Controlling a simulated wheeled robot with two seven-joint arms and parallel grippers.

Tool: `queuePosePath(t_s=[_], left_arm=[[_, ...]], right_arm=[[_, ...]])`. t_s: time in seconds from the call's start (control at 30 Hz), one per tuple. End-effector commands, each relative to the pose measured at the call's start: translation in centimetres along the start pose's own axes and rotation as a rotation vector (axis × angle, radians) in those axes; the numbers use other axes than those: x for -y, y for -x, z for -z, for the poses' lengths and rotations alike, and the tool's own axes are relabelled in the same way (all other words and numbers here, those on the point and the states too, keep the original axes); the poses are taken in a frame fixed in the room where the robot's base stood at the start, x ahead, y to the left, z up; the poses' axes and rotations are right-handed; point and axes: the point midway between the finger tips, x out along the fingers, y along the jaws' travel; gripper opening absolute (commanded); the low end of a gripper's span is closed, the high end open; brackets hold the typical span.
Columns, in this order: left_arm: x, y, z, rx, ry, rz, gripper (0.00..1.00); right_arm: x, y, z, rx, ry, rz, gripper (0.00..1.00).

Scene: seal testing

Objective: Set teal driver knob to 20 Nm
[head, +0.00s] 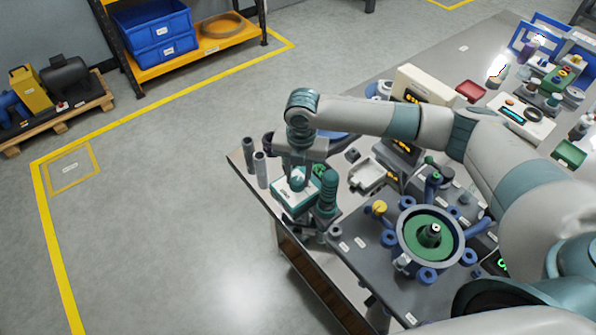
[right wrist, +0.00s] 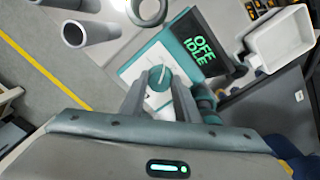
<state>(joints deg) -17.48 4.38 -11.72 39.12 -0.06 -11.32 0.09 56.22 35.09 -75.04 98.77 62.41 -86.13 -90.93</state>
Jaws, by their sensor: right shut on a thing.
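The teal driver (head: 284,202), a teal box with a white top plate, stands near the table's left end. In the right wrist view, its round teal knob (right wrist: 159,76) has a white pointer line aimed up and slightly right. The driver's dark display (right wrist: 203,42) reads "OFF" and "IDLE" in green. My right gripper (head: 299,178) reaches down over the driver. In the right wrist view, the fingers of my right gripper (right wrist: 160,88) are shut on the knob, one on each side. The scale marks around the knob are too small or hidden to read. My left gripper is not in view.
Two grey tubes (head: 260,169) stand close left of the driver. A teal handheld tool (head: 327,194) stands close on its right. A white tray (head: 368,176) lies beyond that. A round fixture with a green centre (head: 431,236) sits on a dark plate to the right.

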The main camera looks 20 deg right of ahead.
Motion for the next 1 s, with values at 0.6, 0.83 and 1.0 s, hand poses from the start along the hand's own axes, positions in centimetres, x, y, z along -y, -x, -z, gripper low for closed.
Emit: queuePosePath(t_s=[0.6, 0.83, 1.0], left_arm=[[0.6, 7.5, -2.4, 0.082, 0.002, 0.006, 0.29], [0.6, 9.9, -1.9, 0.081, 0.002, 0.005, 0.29], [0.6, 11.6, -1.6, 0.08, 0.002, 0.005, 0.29]], right_arm=[[0.0, 0.7, 0.1, 0.023, -0.549, -0.001, 0.06], [0.1, 0.6, 0.2, 0.034, -0.767, 0.0, 0.06], [0.1, 0.6, 0.2, 0.04, -0.924, 0.0, 0.06]])
